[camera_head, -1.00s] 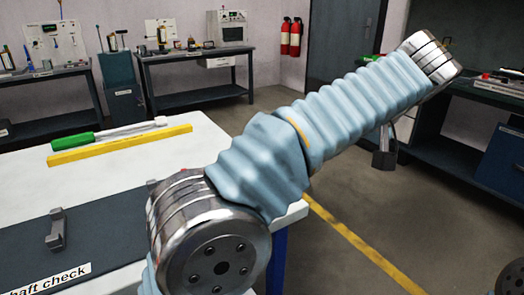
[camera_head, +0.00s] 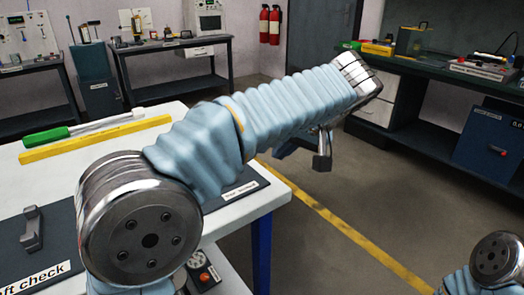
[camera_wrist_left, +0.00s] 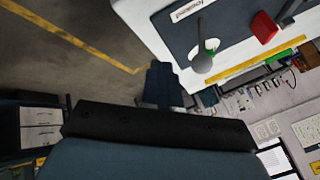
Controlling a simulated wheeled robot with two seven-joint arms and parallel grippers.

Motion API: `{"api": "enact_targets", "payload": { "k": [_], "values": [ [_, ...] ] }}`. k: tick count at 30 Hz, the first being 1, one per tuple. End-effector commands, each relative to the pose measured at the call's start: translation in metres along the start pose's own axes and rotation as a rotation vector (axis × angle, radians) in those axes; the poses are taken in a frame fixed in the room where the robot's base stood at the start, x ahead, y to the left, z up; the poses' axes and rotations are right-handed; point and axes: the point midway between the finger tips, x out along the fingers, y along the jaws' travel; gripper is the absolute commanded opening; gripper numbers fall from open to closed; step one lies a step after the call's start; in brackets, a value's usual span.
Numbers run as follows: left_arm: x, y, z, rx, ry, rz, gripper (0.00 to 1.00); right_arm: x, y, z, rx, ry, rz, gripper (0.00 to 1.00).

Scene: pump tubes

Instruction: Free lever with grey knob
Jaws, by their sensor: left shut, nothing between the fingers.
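A grey rounded knob on a stalk (camera_wrist_left: 202,62) shows in the left wrist view, over a dark mat on the white table, with a bit of green beside it. I take it for the lever's grey knob; its mount is unclear. My arm may hide it in the head view. My left gripper (camera_head: 322,154) is shut and empty, pointing down beyond the table's right edge, apart from anything. My right gripper is out of view; only a right arm joint shows at the lower right.
The white table (camera_head: 256,204) carries a dark mat with a grey bracket (camera_head: 32,229), a yellow bar (camera_head: 95,138) and a green-handled tool (camera_head: 45,138). A red block (camera_wrist_left: 264,27) shows in the left wrist view. Floor right of the table is open, up to a dark bench (camera_head: 420,66).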

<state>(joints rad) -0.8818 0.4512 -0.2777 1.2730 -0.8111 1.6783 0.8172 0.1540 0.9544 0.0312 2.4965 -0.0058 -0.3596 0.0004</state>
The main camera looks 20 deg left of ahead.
Motion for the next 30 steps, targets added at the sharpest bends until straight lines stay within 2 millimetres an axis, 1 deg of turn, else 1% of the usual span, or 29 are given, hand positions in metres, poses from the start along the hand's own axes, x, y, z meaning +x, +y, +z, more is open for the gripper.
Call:
{"api": "enact_targets", "payload": {
  "k": [1, 3, 6, 10, 23, 30],
  "values": [
    [0.011, 0.000, 0.001, 0.000, -0.002, -0.001, 0.00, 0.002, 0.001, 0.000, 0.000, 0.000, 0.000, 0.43],
    [0.013, -0.014, 0.000, -0.002, -0.001, 0.001, 0.00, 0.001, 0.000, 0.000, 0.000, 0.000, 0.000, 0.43],
    [0.019, -0.025, 0.000, -0.002, -0.001, 0.002, 0.00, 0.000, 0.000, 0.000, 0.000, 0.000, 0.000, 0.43],
    [0.024, -0.033, 0.000, -0.001, -0.001, 0.001, 0.00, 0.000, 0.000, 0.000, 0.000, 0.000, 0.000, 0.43],
    [0.025, -0.035, 0.000, -0.001, 0.001, 0.001, 0.00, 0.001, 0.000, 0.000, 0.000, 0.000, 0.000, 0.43],
    [0.025, -0.037, 0.001, -0.025, 0.020, 0.028, 0.00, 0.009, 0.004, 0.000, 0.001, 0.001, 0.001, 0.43]
  ]
}}
